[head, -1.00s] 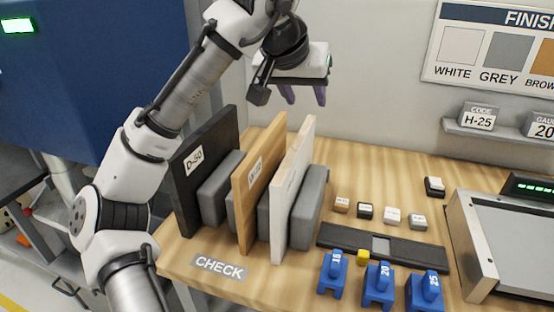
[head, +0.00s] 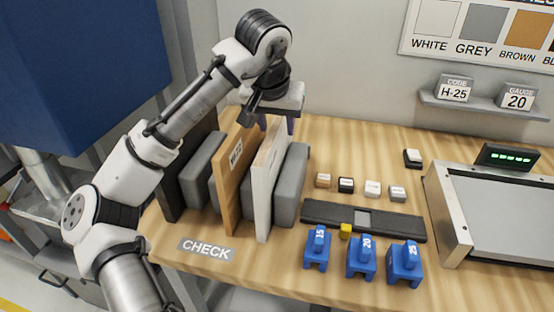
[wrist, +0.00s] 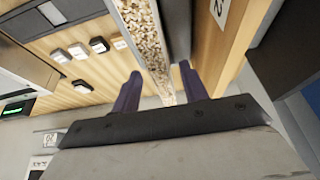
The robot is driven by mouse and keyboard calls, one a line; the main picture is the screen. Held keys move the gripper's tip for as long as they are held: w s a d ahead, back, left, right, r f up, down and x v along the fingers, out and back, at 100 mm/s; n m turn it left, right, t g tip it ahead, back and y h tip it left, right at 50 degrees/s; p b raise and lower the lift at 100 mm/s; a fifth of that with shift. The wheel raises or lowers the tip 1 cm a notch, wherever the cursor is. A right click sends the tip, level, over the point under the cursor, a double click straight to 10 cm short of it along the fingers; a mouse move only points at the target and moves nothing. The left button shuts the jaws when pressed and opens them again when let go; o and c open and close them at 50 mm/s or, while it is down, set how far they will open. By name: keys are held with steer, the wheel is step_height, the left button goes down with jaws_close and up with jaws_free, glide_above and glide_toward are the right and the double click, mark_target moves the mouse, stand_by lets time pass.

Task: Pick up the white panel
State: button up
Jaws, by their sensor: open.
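The white panel (head: 264,195) stands upright on edge in the head view, between an orange-brown panel and a grey block. In the wrist view its speckled bare edge (wrist: 148,45) runs up between the two purple fingers. My gripper (head: 276,126) is at the top of the white panel, pointing down, partly hidden by the panels. In the wrist view my gripper (wrist: 161,82) is open, with one finger on each side of the panel edge. A gap shows beside the fingers; the grip is not closed.
The orange-brown panel (head: 236,180) and a black panel (head: 172,190) stand to the left, with grey blocks (head: 292,185) between and beside the panels. Several small labelled blocks, a dark bar (head: 390,225) and blue numbered pieces (head: 361,260) lie right. A CHECK label (head: 206,249) marks the front.

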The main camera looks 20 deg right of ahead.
mark_target(277, 162)
steer(key=shift+p+x, duration=0.3)
steer(key=shift+x, duration=1.45)
steer(key=shift+a, duration=0.1)
jaws_close()
